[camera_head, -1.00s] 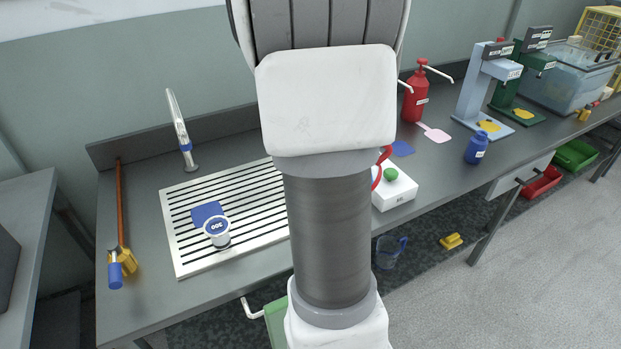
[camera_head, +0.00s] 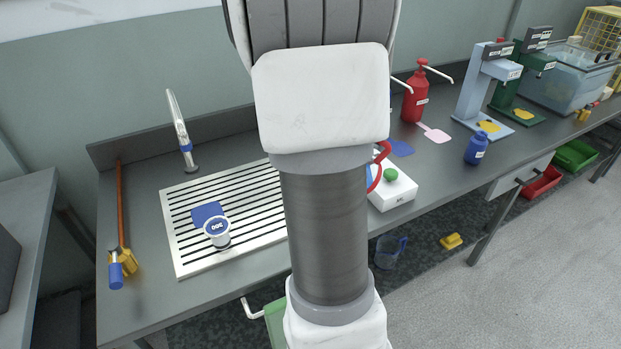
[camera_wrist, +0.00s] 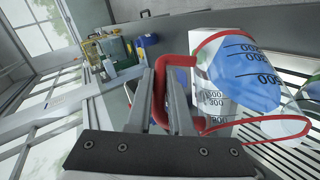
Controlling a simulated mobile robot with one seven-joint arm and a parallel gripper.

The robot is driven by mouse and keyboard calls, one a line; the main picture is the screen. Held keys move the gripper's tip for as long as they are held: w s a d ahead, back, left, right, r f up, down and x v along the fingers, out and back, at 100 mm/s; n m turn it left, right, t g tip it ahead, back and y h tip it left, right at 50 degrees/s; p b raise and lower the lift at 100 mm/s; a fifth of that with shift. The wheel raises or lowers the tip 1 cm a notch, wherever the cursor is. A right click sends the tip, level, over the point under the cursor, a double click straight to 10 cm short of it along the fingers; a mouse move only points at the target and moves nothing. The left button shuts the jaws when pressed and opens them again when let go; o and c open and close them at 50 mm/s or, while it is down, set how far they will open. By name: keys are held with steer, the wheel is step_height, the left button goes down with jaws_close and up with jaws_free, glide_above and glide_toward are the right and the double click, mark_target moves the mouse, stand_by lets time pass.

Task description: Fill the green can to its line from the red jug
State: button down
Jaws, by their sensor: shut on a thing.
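My gripper (camera_wrist: 163,90) is shut on the red handle (camera_wrist: 186,61) of a clear jug (camera_wrist: 212,98) with a red rim and printed volume marks. Blue liquid (camera_wrist: 243,72) shows inside it. In the head view the red handle (camera_head: 385,152) shows at the right of my arm, with a bit of blue beside it. My arm hides most of the jug there. Part of a clear, green-edged vessel (camera_wrist: 311,92) shows at the right edge of the wrist view, close to the jug. I cannot tell whether it is the green can or whether liquid is flowing.
A white box (camera_head: 399,194) with a green button stands right of my arm. A tap (camera_head: 181,130), red pump bottle (camera_head: 414,98) and blue bottle (camera_head: 477,149) stand on the counter.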

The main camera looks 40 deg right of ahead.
steer(key=shift+w+a+r+g+h+p, duration=0.3)
steer(key=shift+w+a+r+h+p, duration=0.1)
steer(key=shift+r, duration=0.2)
stand_by(1.9)
steer(key=shift+s+d+f+b, duration=0.15)
steer(key=shift+f+b, duration=0.15)
steer(key=s+d+f+t+y, duration=0.2)
steer(key=f+y, duration=0.1)
steer(key=shift+s+d+m, duration=0.15)
steer(key=shift+s+m, duration=0.15)
steer(key=shift+m, duration=0.1)
steer(key=shift+d+f+t, duration=0.1)
steer(key=shift+f+t, duration=0.1)
steer(key=shift+t, duration=0.1)
steer(key=s+d+f+t+y+p, duration=0.2)
steer(key=s+d+f+y+p, duration=0.1)
steer(key=f+p, duration=0.3)
steer(key=shift+f+m+t+p, duration=0.15)
steer(key=shift+m+t+p, duration=0.2)
steer(key=shift+p, duration=0.25)
steer(key=s+d+t+y+p, duration=0.1)
steer(key=p, duration=0.8)
steer(key=shift+s+m, duration=0.1)
steer(key=shift+m, duration=0.15)
steer(key=t+y+p, duration=0.1)
steer(key=p, duration=0.6)
steer(key=shift+s+d+f, duration=0.3)
steer(key=shift+d+f, duration=0.05)
steer(key=shift+f, duration=0.05)
